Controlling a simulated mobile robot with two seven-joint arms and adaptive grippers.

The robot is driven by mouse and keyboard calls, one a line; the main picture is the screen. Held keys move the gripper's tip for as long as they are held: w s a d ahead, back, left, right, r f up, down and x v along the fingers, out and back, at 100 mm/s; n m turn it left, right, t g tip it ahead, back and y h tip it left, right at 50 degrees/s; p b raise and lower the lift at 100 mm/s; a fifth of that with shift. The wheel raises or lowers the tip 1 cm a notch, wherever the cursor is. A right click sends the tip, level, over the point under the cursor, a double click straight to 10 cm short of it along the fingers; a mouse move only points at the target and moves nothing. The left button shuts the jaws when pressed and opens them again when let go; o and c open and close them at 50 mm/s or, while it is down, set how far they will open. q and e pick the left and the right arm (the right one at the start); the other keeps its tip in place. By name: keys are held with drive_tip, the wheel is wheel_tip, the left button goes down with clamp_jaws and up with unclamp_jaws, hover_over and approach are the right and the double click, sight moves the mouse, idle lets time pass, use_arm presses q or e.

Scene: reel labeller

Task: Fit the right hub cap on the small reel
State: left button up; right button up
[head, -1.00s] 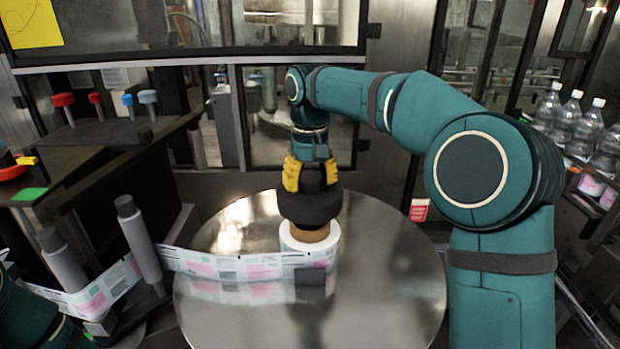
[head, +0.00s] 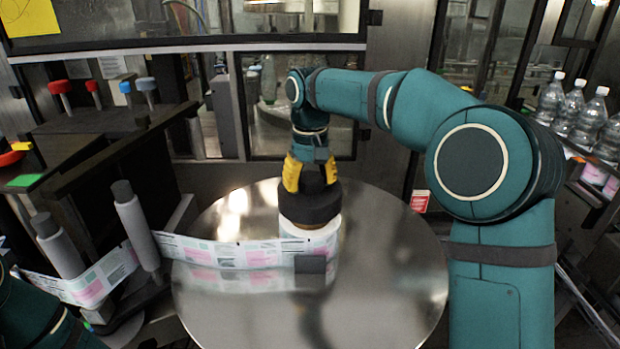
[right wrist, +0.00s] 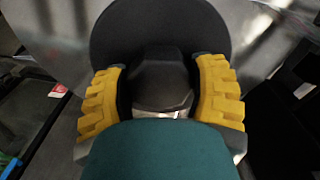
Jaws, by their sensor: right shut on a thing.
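The right hub cap (head: 309,208) is a black disc with a raised knob. My right gripper (head: 309,178) points down with its yellow fingers shut on the knob. In the right wrist view the fingers (right wrist: 160,72) stand on both sides of the knob, and the wide cap disc (right wrist: 160,25) shows beyond. The cap is right over the small reel (head: 312,245), a white label roll on the round metal table. A thin strip of brown core shows under the cap; whether they touch is hard to tell. My left gripper is out of view.
The label web (head: 225,252) runs left from the reel to grey rollers (head: 137,225). Red and blue knobs (head: 60,88) stand at left, and bottles (head: 572,108) at far right.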

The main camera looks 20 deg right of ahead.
drive_tip(key=shift+f+b, duration=0.7)
drive_tip(key=shift+f, duration=0.6)
drive_tip(key=o, duration=1.4)
wheel_tip(320, 180, up, 12)
